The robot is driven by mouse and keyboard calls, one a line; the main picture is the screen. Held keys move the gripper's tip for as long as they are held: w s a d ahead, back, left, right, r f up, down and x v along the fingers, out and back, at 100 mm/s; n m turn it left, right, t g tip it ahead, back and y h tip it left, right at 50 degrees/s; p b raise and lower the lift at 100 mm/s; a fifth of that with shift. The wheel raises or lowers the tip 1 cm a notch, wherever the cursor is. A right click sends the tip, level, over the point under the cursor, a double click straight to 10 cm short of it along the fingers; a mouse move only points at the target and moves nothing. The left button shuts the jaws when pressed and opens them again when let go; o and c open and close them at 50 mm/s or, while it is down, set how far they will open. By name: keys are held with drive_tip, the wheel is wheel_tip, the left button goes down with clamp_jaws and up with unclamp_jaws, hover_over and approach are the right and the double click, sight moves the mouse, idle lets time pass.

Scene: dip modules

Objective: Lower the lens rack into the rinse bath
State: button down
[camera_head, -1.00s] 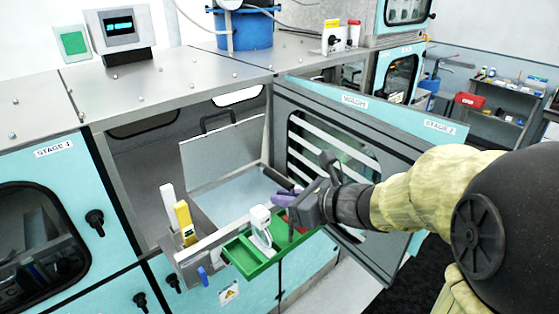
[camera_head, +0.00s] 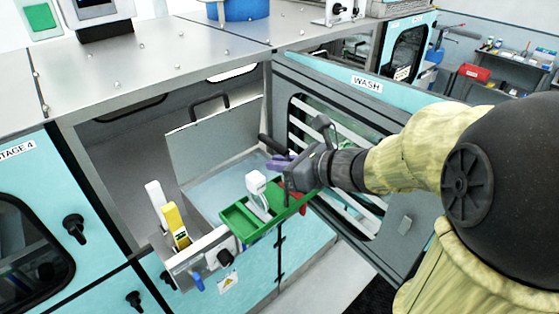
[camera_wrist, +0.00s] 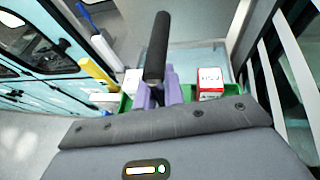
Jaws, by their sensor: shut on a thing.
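My gripper (camera_head: 280,163) has purple fingers shut on a black bar-shaped handle (camera_wrist: 157,45), which also shows in the head view (camera_head: 270,144). The gripper is above the right end of a green tray, in front of the open bay. What hangs from the handle is hidden by the gripper, and I cannot make out the lens rack clearly. The bath (camera_head: 222,187) is a pale blue basin inside the bay, behind and left of the gripper. A grey lid (camera_head: 215,135) with a dark handle stands upright over its back.
The open WASH door (camera_head: 400,215) stands close to the right of my gripper. The green tray (camera_head: 240,222) at the bay's front edge holds a white item (camera_head: 257,190) and a red-and-white box (camera_wrist: 210,84). A yellow-handled item (camera_head: 176,225) stands further left.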

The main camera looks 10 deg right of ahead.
drive_tip(key=shift+w, duration=0.2)
drive_tip(key=w+a+p, duration=0.5)
drive_tip(key=w+a, duration=0.4)
drive_tip(key=w, duration=0.4)
drive_tip(key=shift+f, duration=0.4)
idle(0.8)
drive_tip(key=shift+d+r, duration=0.1)
idle(0.4)
